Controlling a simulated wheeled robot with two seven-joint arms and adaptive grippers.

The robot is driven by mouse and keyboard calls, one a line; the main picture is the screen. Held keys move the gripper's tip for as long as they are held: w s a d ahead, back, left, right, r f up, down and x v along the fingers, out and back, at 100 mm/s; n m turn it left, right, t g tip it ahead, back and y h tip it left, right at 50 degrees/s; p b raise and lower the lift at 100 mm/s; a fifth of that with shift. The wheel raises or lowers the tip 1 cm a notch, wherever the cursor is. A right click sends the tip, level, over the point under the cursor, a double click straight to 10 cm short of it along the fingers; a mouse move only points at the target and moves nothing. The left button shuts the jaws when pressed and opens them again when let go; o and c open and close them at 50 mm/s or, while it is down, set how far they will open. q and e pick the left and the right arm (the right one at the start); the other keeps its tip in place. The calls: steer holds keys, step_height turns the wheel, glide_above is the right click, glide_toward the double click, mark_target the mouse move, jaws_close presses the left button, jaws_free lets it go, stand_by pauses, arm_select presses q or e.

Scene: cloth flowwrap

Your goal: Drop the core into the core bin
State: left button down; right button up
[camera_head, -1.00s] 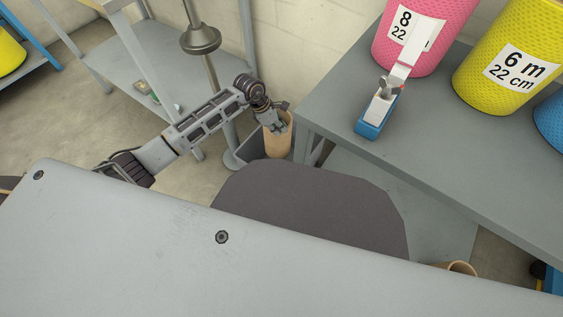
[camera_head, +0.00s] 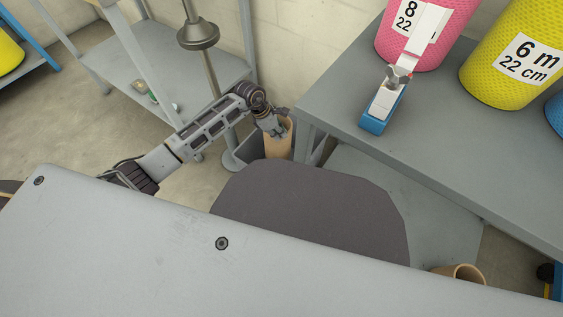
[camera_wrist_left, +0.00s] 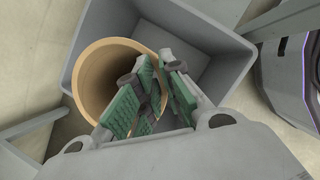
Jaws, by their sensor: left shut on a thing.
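The core, a tan cardboard tube (camera_head: 278,147), stands roughly upright beside the near bench. The left gripper (camera_head: 282,128) is at its top rim. In the left wrist view, the green-padded fingers (camera_wrist_left: 158,88) are shut on the wall of the core (camera_wrist_left: 92,78), with its open end facing the camera. The core bin, a grey open box (camera_wrist_left: 205,22), is around and below the core, which is toward the bin's left side. In the head view only part of the bin (camera_head: 250,151) shows behind the core. Whether the core touches the bin floor is hidden. My right gripper is not in view.
The grey bench (camera_head: 455,150) to the right holds a blue and white dispenser (camera_head: 383,112), a pink roll (camera_head: 440,45) and a yellow roll (camera_head: 490,90). A metal pole (camera_head: 210,70) stands close behind my left arm. Another tan tube (camera_head: 462,272) is at lower right.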

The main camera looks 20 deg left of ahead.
arm_select(q)
steer(key=c, duration=1.5)
jaws_free()
steer(key=shift+a, duration=0.1)
steer(key=shift+v, duration=6)
steer(key=shift+s, duration=0.1)
